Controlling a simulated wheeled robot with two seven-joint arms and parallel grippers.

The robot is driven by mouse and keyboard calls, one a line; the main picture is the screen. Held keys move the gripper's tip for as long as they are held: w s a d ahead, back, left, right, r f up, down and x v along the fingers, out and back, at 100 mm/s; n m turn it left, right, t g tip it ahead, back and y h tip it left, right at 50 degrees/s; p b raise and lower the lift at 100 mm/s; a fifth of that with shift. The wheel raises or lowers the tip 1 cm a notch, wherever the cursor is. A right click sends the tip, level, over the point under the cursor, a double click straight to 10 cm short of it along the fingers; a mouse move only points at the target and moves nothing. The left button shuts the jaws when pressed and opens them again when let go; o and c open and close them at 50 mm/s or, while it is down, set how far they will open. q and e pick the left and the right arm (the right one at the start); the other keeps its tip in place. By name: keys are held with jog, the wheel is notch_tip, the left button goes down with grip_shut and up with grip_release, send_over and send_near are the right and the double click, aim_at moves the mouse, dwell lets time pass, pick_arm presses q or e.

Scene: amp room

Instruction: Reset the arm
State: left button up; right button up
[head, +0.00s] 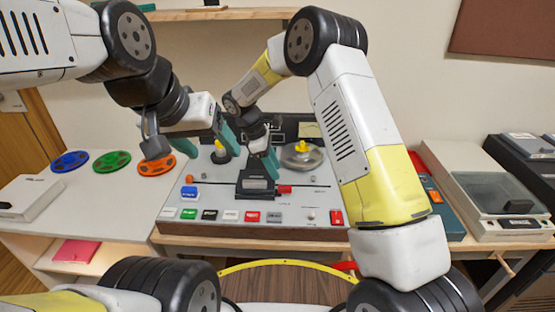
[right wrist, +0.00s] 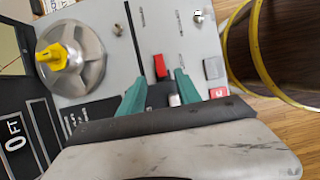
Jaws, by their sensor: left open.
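A black block with a red-tipped arm (head: 284,189) sits on the grey tape machine panel (head: 310,203); the red tip also shows in the right wrist view (right wrist: 160,66). My right gripper (head: 268,170) hangs over the block, fingers pointing down. In the right wrist view its two teal fingers (right wrist: 157,88) are apart, with part of the black block and a small white piece between them; the red tip lies just beyond. Whether they touch the block, I cannot tell. My left gripper (head: 192,150) is open and empty above the panel's left side.
A silver disc with a yellow knob (head: 302,155) is right of my right gripper, and a yellow-topped post (head: 220,152) is left. Coloured buttons (head: 230,215) line the front. Blue (head: 70,161), green (head: 112,161) and orange (head: 157,166) reels lie left. A turntable (head: 485,190) stands right.

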jog(key=s+d+r+m+t+y, duration=0.1)
jog(key=s+d+r+m+y, duration=0.1)
jog(key=s+d+r+m, duration=0.5)
jog(key=s+d+r+m+t+y, duration=0.15)
jog(key=d+r, duration=0.35)
jog(key=r, duration=0.7)
jog(key=s+d+r+m+t+y, duration=0.1)
jog(key=s+d+m, duration=0.1)
jog(key=s, duration=0.4)
jog(key=s+d+r+m+t+y, duration=0.1)
jog(key=s+d+r+m, duration=0.1)
jog(key=s, duration=0.4)
jog(key=s+d+r+m+t+y, duration=0.1)
jog(key=s+d+r+m, duration=0.1)
jog(key=s+m, duration=0.2)
jog(key=shift+s+d+r+m+t, duration=0.25)
jog(key=shift+s+m+t, duration=0.1)
jog(key=shift+s, duration=1)
